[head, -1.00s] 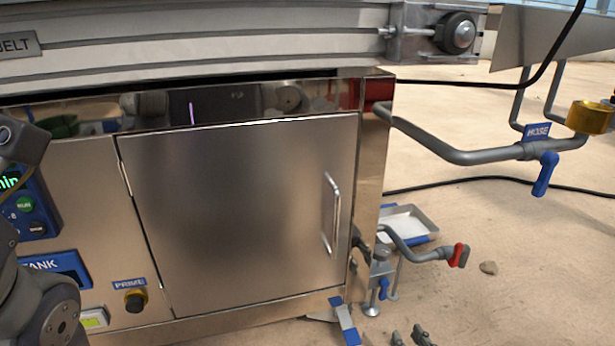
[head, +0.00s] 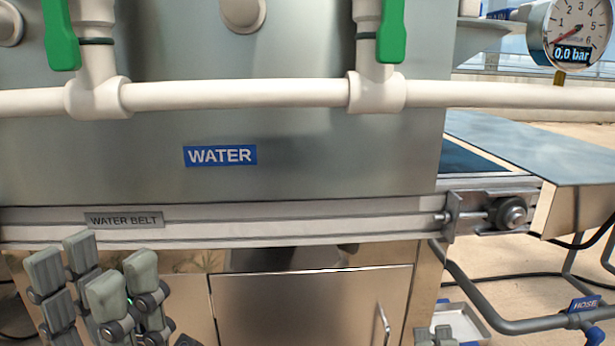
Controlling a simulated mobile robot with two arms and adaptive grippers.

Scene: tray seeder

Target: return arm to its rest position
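My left gripper (head: 94,275) stands at the lower left of the head view, in front of the steel cabinet and just below the water belt label. Its grey-green finger pads point up and are spread apart with nothing between them. My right gripper (head: 434,337) shows only as small grey fingertips at the bottom edge, right of the cabinet door handle. The rest of it is cut off, so I cannot tell its opening. No held object is visible.
The water belt rail (head: 300,222) runs across above the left gripper. A white pipe (head: 230,94) with green valve handles crosses the steel water panel (head: 330,160). The cabinet door (head: 310,300) is closed. A pressure gauge (head: 578,30) and a grey hose pipe (head: 500,322) are at the right.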

